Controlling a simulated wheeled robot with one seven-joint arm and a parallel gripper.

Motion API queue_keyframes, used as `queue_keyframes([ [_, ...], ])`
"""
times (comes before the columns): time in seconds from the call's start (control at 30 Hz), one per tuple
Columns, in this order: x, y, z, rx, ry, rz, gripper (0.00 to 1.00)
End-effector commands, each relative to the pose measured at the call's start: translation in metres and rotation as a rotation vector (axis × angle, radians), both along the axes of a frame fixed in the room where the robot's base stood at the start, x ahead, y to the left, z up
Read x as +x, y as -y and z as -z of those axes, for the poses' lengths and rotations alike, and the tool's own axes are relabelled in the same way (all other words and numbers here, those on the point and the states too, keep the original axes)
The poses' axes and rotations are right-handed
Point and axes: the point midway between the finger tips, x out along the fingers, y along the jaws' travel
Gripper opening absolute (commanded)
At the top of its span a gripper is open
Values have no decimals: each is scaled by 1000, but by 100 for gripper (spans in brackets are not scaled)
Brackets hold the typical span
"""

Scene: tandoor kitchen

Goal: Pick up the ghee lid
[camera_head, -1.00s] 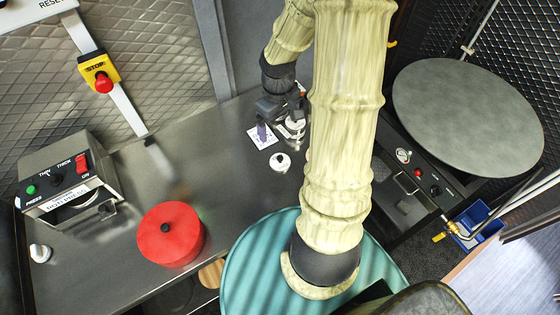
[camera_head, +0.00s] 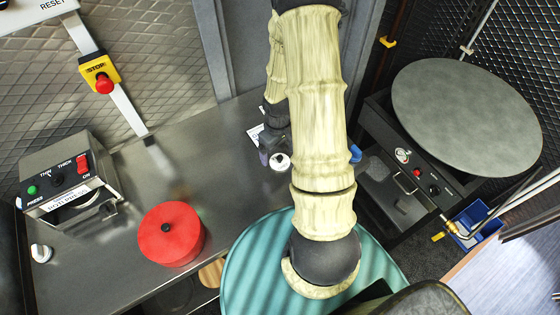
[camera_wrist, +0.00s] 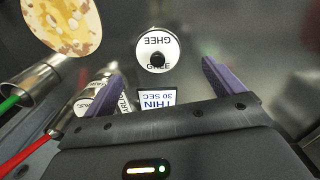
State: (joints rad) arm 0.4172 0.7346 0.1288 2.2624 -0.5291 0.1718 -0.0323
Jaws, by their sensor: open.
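The ghee lid is a white disc (camera_wrist: 157,40) marked GHEE with a black knob in its middle. In the wrist view it lies ahead of my gripper (camera_wrist: 161,76), between the lines of the two purple fingers and beyond their tips. In the head view the lid (camera_head: 281,163) sits on the steel counter, partly hidden by my arm. My gripper is open with nothing between its fingers. In the head view the gripper is mostly hidden behind the arm, with one purple finger (camera_head: 264,157) showing close beside the lid.
A card reading THIN 30 SEC (camera_wrist: 156,99) lies near the fingers. White garlic-labelled containers (camera_wrist: 92,98), a metal cup (camera_wrist: 32,86) and a flatbread (camera_wrist: 62,22) are at left. The red lidded pot (camera_head: 171,234) and press box (camera_head: 66,178) stand left; counter between is clear.

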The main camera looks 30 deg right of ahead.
Motion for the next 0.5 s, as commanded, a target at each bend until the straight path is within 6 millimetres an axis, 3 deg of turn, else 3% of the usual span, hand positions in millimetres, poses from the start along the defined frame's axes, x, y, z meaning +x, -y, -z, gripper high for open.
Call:
queue_keyframes([
  [0.27, 0, 1, 3, 1, -1, 3, 93],
  [0.5, 0, 2, 25, 1, -3, 2, 93],
])
